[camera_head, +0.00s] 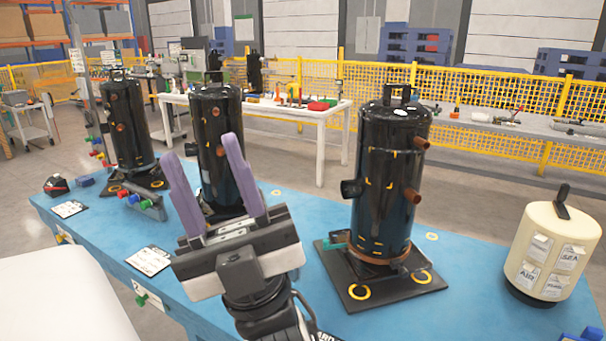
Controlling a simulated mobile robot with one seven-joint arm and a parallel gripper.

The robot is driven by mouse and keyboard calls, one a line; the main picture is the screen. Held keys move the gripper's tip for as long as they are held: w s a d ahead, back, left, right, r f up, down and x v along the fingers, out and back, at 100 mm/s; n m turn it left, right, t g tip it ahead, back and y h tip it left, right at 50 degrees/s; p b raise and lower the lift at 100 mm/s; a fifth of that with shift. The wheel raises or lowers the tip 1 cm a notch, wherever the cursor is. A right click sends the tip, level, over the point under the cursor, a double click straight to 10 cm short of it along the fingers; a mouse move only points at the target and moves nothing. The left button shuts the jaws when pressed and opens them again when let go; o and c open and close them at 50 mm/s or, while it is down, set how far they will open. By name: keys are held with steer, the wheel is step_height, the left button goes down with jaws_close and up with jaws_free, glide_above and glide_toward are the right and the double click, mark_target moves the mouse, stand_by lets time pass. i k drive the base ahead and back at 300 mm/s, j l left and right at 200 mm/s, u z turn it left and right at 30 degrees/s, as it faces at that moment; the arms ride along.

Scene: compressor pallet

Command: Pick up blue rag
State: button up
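My gripper (201,149) rises in the lower middle of the view, with two purple fingers pointing up and spread apart. It is open, and I see nothing held between the fingers. No blue rag can be named for sure. A small blue item (84,181) lies at the left end of the blue table (465,262), well left of my gripper. Another blue item (582,335) is cut off at the lower right corner, far right of my gripper. Either could be cloth; I cannot tell. My gripper and wrist hide part of the table.
Black compressors (385,185) stand on dark base plates along the table. A cream canister (551,250) stands at the right. A red-black item (56,186) and white cards (150,260) lie on the left part. Bare blue surface shows between the compressor and canister.

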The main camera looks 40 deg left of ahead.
mark_target(85, 181)
steer(key=u, duration=2.6)
steer(key=i+j+z, duration=0.1)
steer(key=z, duration=0.25)
steer(key=i+j+z, duration=0.1)
steer(key=z, duration=0.25)
steer(key=i+j+z, duration=0.15)
steer(key=j, duration=0.15)
steer(key=i+j+z, duration=0.15)
steer(key=j, duration=0.15)
steer(key=i+j+z, duration=0.15)
steer(key=j, duration=0.15)
steer(key=i+j, duration=0.15)
steer(key=j, duration=0.25)
steer(key=i+j+z, duration=0.1)
steer(key=j, duration=0.3)
steer(key=i+j, duration=0.2)
steer(key=j, duration=0.25)
steer(key=i+j+z, duration=0.15)
steer(key=j, duration=0.65)
steer(key=i+z, duration=0.05)
steer(key=i, duration=0.05)
